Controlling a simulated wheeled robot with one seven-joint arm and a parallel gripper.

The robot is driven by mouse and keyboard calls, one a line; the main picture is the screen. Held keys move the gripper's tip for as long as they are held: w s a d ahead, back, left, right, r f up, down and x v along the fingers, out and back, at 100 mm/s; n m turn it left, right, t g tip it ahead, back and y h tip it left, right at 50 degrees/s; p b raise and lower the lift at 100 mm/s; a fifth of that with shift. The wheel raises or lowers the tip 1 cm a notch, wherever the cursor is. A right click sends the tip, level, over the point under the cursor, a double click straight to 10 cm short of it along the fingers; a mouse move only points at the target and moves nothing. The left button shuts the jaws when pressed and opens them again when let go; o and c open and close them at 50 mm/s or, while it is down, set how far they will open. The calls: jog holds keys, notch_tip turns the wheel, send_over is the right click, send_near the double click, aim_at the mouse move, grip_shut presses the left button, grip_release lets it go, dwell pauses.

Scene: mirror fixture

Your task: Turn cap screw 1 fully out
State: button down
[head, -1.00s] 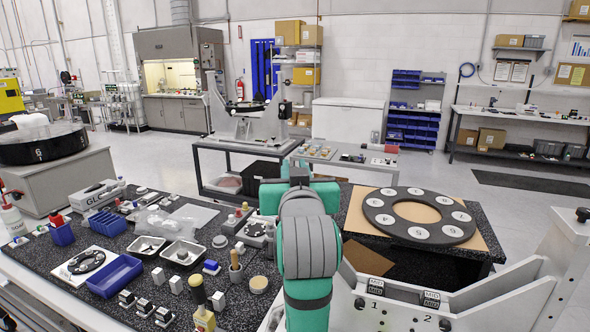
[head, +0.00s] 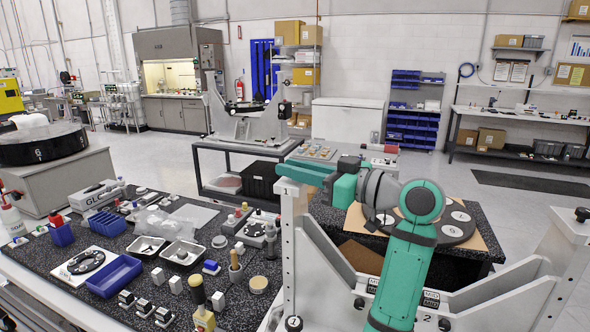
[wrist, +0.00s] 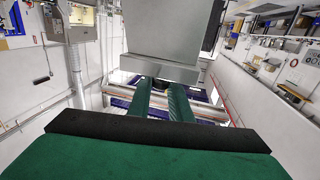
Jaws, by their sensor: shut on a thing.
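My gripper (head: 292,170) is at the top of the left upright of the grey mirror fixture (head: 294,240), its teal fingers pointing left. In the wrist view the two green fingers (wrist: 159,88) are close together and shut on a small dark piece (wrist: 158,82) at the lower edge of a grey block (wrist: 165,35). This looks like a cap screw, but the fingers hide most of it, and its number cannot be read. A black knob-headed screw (head: 583,214) stands on the right upright.
The fixture's front plate carries a "2" mark and small screws (head: 445,325). Behind it, a dark ring with white discs (head: 455,232) lies on brown board. The crowded bench at left holds a blue tray (head: 115,276) and bottles.

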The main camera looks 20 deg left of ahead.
jog(key=n+g, duration=0.2)
jog(key=g, duration=0.2)
jog(key=n+g, duration=0.3)
jog(key=g, duration=0.1)
jog(key=shift+n+g, duration=0.3)
jog(key=shift+g, duration=0.1)
jog(key=shift+f+n+g+h, duration=0.1)
jog(key=shift+n+g+h, duration=0.55)
jog(key=shift+n+g, duration=0.6)
jog(key=shift+n+g+h, duration=0.65)
jog(key=shift+n+g, duration=0.1)
jog(key=shift+g, duration=1)
jog(key=shift+a+f+n+g+h, duration=0.1)
jog(key=shift+n+g+h, duration=0.4)
jog(key=shift+n+g, duration=0.1)
jog(key=c, duration=1.6)
grip_release()
